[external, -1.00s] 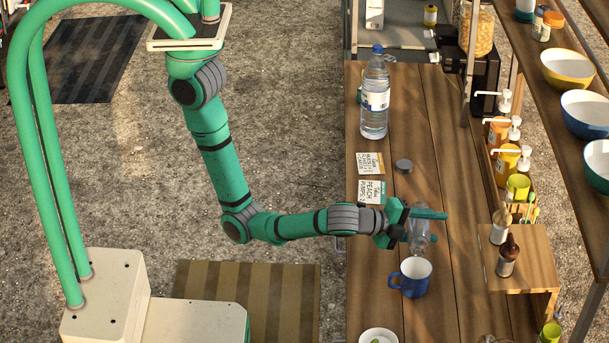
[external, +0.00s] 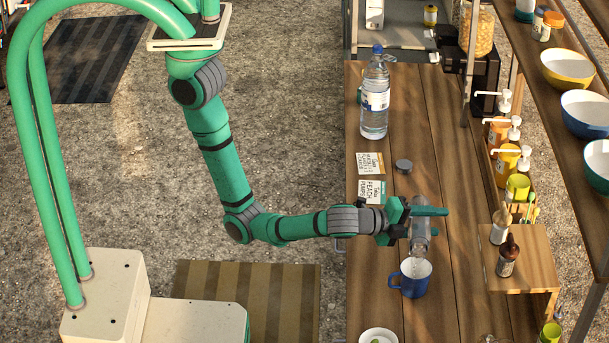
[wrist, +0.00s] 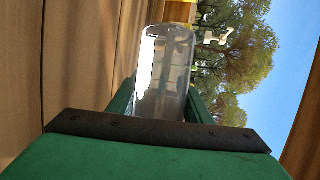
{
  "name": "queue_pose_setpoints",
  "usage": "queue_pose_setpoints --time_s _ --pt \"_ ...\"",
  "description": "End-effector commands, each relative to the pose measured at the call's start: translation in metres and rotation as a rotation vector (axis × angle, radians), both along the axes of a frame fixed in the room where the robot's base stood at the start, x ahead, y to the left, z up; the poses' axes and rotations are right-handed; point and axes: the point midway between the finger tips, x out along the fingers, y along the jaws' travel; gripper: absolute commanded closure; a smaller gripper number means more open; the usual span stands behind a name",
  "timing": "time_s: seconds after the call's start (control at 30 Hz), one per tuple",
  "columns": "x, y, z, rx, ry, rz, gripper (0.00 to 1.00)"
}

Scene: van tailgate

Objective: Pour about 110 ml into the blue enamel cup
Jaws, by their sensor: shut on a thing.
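My gripper (external: 428,211) is shut on a clear bottle (external: 420,235), which it holds tilted mouth-down over the blue enamel cup (external: 408,283). The bottle's lower end is at the cup's opening, and a pale streak shows there. I cannot tell the level in the cup. The cup stands upright on the wooden counter (external: 385,230), its handle to the left. In the wrist view the clear bottle (wrist: 166,70) sits between the two green fingers; the cup is not seen there.
A large water bottle (external: 375,105) stands at the back of the counter, with labelled cards (external: 370,163) and a grey cap (external: 403,166) nearer. A white bowl (external: 378,336) is at the front. A wooden stand with a dropper bottle (external: 507,258) is to the right.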

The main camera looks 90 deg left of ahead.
Motion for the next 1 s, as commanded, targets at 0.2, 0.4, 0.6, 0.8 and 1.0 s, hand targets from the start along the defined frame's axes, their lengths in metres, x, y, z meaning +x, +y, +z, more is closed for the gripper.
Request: queue_pose_setpoints --time_s 0.2,0.4,0.6,0.8,1.0 --pt "0.0000 0.0000 0.0017 0.007 -0.002 0.000 0.86" --pt "0.0000 0.0000 0.0025 0.014 -0.003 0.000 0.86" --pt "0.0000 -0.0001 0.0033 0.022 -0.003 0.000 0.86" --pt "0.0000 -0.0005 0.0047 0.033 -0.004 0.000 0.86" --pt "0.0000 -0.0008 0.0065 0.050 -0.006 0.000 0.86"
